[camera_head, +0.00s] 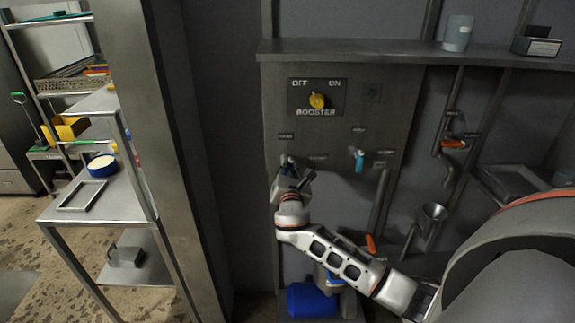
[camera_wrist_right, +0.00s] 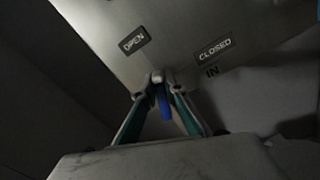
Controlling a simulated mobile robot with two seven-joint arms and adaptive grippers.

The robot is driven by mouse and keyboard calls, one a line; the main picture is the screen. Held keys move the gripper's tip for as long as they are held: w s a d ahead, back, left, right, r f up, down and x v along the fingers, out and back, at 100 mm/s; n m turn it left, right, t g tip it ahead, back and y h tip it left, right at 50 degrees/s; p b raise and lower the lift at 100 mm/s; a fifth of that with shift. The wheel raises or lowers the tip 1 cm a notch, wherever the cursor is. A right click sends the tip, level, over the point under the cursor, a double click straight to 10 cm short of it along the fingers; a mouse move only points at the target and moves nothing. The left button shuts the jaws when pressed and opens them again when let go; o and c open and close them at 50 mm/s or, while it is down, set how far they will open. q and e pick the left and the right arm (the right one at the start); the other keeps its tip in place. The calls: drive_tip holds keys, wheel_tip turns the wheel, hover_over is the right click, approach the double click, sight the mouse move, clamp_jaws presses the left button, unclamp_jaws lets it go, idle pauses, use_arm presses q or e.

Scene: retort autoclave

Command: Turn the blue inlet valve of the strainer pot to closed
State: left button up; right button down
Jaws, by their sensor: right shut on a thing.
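The blue inlet valve handle (camera_wrist_right: 164,104) shows in the right wrist view, between the two fingers of my right gripper (camera_wrist_right: 160,86), which is shut on it near its pivot. The OPEN label (camera_wrist_right: 134,40) is up and left of the handle, and the CLOSED label (camera_wrist_right: 214,48) is up and right, with IN below it. The handle hangs between the two sides in this view. In the head view my right gripper (camera_head: 288,163) is at the left part of the grey panel and hides most of this valve. My left gripper is not in view.
A second blue valve handle (camera_head: 358,160) is on the panel to the right. The yellow booster knob (camera_head: 317,100) is above. Orange handles (camera_head: 453,143) and pipes are further right. A blue container (camera_head: 310,300) stands below my right arm. A steel post (camera_head: 165,150) is at left.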

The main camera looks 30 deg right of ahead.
drive_tip(key=m, duration=0.3)
drive_tip(key=shift+s+d+f+b, duration=0.15)
drive_tip(key=shift+f+b, duration=0.1)
drive_tip(key=shift+b, duration=0.1)
drive_tip(key=shift+s+d+f+m+b, duration=0.2)
drive_tip(key=shift+m+b, duration=0.45)
drive_tip(key=shift+m, duration=1.1)
drive_tip(key=shift+w+d+f+m+b, duration=0.1)
drive_tip(key=shift+f+m+b, duration=0.35)
drive_tip(key=shift+m, duration=1.25)
drive_tip(key=shift+s+d+f+m+b, duration=0.1)
drive_tip(key=shift+m+b, duration=0.7)
drive_tip(key=shift+m, duration=1.25)
drive_tip(key=c, duration=2.1)
unclamp_jaws()
